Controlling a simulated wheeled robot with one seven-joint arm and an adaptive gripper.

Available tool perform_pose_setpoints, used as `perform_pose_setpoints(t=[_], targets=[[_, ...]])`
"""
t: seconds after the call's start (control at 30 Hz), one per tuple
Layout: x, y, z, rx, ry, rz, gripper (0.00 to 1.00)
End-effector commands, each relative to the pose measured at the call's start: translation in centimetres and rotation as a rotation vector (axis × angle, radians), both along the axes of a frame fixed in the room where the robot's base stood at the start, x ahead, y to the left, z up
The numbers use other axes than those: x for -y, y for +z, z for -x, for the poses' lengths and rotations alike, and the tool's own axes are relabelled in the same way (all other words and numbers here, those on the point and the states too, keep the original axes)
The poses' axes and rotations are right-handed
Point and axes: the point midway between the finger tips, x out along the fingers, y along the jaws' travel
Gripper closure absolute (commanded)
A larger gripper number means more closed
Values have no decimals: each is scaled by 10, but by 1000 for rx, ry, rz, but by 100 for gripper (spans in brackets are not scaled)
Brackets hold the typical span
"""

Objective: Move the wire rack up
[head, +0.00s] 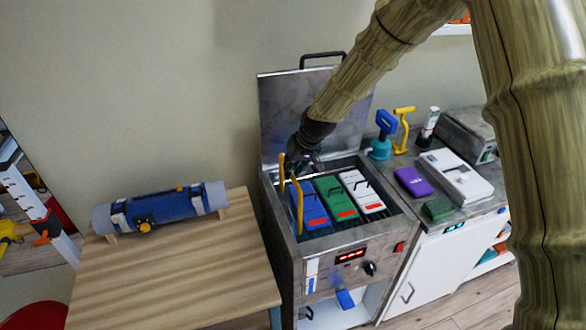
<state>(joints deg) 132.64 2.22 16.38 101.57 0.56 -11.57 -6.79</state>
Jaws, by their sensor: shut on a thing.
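An open metal tank unit (345,245) stands in the middle with its lid (281,110) raised against the wall. Inside are a blue pack (309,208), a green pack (335,200) and a white pack (362,193), side by side. The wire rack shows mainly as a yellow upright handle (299,212) at the left side of the tank; the rest is hidden among the packs. My gripper (301,163) is over the tank's back left, shut at the top of the yellow handle. The dark fingers are small, so the exact contact is hard to see.
A wooden table (180,275) with a blue roll (160,207) stands at left. Right of the tank, a counter holds a purple box (412,182), a white case (455,178), a green block (437,209) and a blue-topped pump (384,135). The raised lid is close behind my gripper.

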Motion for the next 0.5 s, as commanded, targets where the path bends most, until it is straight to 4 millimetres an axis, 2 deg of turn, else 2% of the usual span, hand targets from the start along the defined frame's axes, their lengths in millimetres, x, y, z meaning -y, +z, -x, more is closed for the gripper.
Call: perform_pose_setpoints(t=[0.03,0.07,0.1,0.5], targets=[[0,7,-4,12,-3,-2,100],[0,7,-5,12,-3,-2,83],[0,7,-5,12,-3,-3,77],[1,7,-1,7,-1,-2,77]])
